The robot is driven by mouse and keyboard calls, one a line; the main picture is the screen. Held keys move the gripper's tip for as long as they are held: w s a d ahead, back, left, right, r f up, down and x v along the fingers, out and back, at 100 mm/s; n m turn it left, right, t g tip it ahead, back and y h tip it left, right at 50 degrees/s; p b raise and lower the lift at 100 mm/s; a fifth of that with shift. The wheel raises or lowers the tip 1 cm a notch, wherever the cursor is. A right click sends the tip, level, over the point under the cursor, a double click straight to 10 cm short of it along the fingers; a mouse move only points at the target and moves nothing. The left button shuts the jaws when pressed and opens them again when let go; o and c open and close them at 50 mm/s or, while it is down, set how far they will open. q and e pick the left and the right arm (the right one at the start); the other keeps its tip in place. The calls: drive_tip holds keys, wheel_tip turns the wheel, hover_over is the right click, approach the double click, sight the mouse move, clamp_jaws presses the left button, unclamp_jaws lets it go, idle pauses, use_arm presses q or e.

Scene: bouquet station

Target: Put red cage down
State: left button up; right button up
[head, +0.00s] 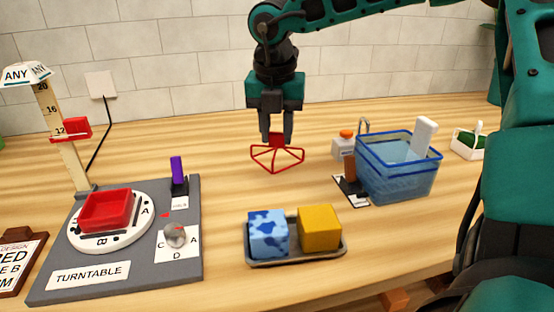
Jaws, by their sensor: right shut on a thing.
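The red cage (277,157) is a small open wire frame with a red block on top. My right gripper (277,140) is shut on that top block from above, and the cage hangs below the fingers over the middle of the table. I cannot tell whether its lower rim touches the wood. My left gripper is not in view.
A grey tray (292,262) with a blue-patterned block (268,233) and a yellow block (319,228) is in front. The turntable (58,283) with a red dish (106,211) is left. A blue water basin (397,178) stands right. Bare wood surrounds the cage.

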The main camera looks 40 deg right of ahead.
sight(276, 147)
wheel_tip(276, 147, down, 6)
idle(0.4)
drive_tip(key=shift+f+b, duration=0.25)
drive_tip(key=shift+b, duration=0.35)
drive_tip(key=o, duration=1)
drive_tip(key=shift+r, duration=0.15)
drive_tip(key=shift+r+p, duration=0.5)
drive_tip(key=shift+p, duration=0.05)
drive_tip(key=r, duration=0.3)
drive_tip(key=a+r, duration=0.1)
drive_tip(key=r, duration=0.3)
drive_tip(key=s+r, duration=0.1)
drive_tip(key=r, duration=0.3)
drive_tip(key=shift+s+a+r+p, duration=0.1)
drive_tip(key=shift+a+r+p, duration=0.1)
drive_tip(key=shift+p, duration=0.2)
